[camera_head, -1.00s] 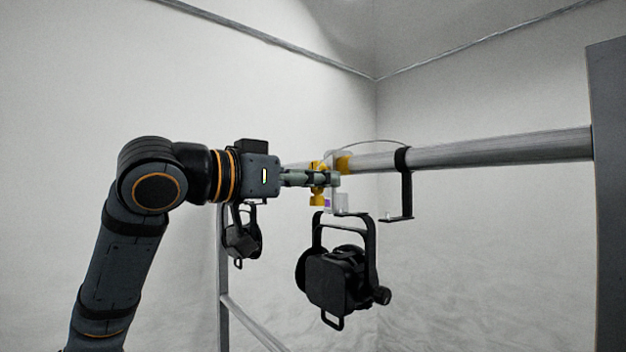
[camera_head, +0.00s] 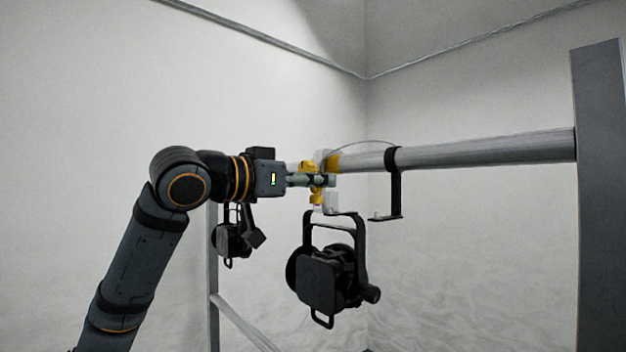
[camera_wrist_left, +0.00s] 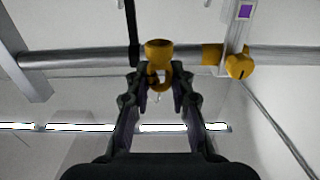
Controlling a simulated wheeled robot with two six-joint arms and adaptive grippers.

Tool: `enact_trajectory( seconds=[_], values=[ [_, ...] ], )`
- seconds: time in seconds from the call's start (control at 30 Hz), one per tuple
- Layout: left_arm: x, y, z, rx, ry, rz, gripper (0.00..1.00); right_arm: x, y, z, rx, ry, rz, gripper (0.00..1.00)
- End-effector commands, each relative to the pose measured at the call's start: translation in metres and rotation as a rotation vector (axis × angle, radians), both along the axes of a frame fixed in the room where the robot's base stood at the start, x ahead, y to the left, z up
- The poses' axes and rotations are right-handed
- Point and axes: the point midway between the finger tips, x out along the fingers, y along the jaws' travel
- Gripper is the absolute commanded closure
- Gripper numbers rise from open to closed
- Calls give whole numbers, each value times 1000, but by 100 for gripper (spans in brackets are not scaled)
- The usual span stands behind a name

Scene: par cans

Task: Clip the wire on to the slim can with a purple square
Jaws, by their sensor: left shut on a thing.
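My left gripper (camera_head: 326,180) is at the clamp area under the bar. In the left wrist view its fingers (camera_wrist_left: 161,80) are shut on a yellow ring-shaped clip (camera_wrist_left: 158,50), just below the bar. A thin wire (camera_head: 356,144) arcs above the bar; its join to the clip cannot be made out. A purple square (camera_wrist_left: 245,12) sits on a pale bracket (camera_wrist_left: 236,32), right of the gripper. A black can (camera_head: 328,285) hangs below the clamp on its yoke. Which can bears the purple square is unclear in the head view. My right gripper is not in view.
The grey bar (camera_head: 480,149) runs right to a grey post (camera_head: 600,190). A black hook bracket (camera_head: 396,185) hangs from it. Another black can (camera_head: 231,240) hangs behind, below my left wrist. A yellow knob (camera_wrist_left: 240,67) is beside the gripper. Space below the bar's right is clear.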

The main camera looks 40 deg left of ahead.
Motion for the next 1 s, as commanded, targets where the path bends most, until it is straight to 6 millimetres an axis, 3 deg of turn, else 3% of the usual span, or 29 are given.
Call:
enact_trajectory(
  seconds=[1.0],
  values=[
    [52,30,-1,-1,1,0,100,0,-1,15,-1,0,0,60]
  ],
)
